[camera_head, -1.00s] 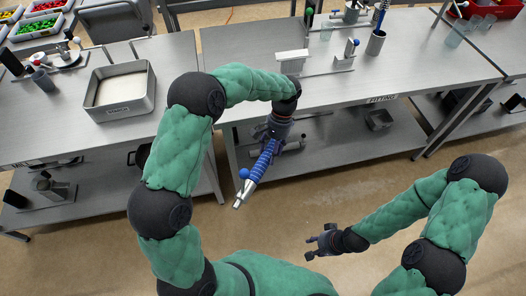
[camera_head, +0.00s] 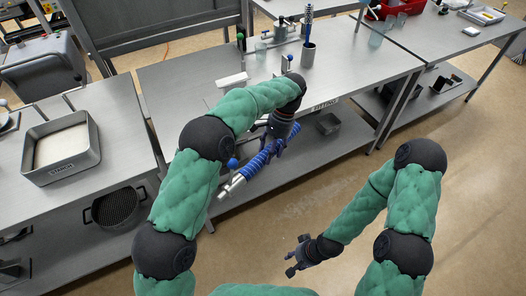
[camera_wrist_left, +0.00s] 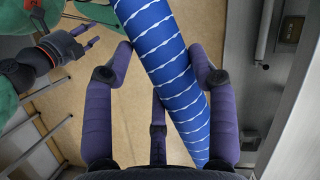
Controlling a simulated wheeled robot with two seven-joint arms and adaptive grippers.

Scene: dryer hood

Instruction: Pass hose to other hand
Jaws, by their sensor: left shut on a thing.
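The hose (camera_head: 253,167) is blue and ribbed with a pale metal end that points down and left in the head view. My left gripper (camera_head: 276,143) is shut on it, holding it in the air in front of the bench. In the left wrist view the hose (camera_wrist_left: 165,60) is blue with white spiral lines and runs between the fingers of my left gripper (camera_wrist_left: 160,62). My right gripper (camera_head: 293,257) is open and empty, lower and to the right of the hose, apart from it. It also shows at upper left in the left wrist view (camera_wrist_left: 88,36).
A steel bench (camera_head: 340,65) stands behind the hose, with a lower shelf (camera_head: 310,150). A grey tray of pale material (camera_head: 90,155) sits on the left bench. A steel cup (camera_head: 308,52) and a red crate (camera_head: 400,8) are further back. Floor around my right gripper is clear.

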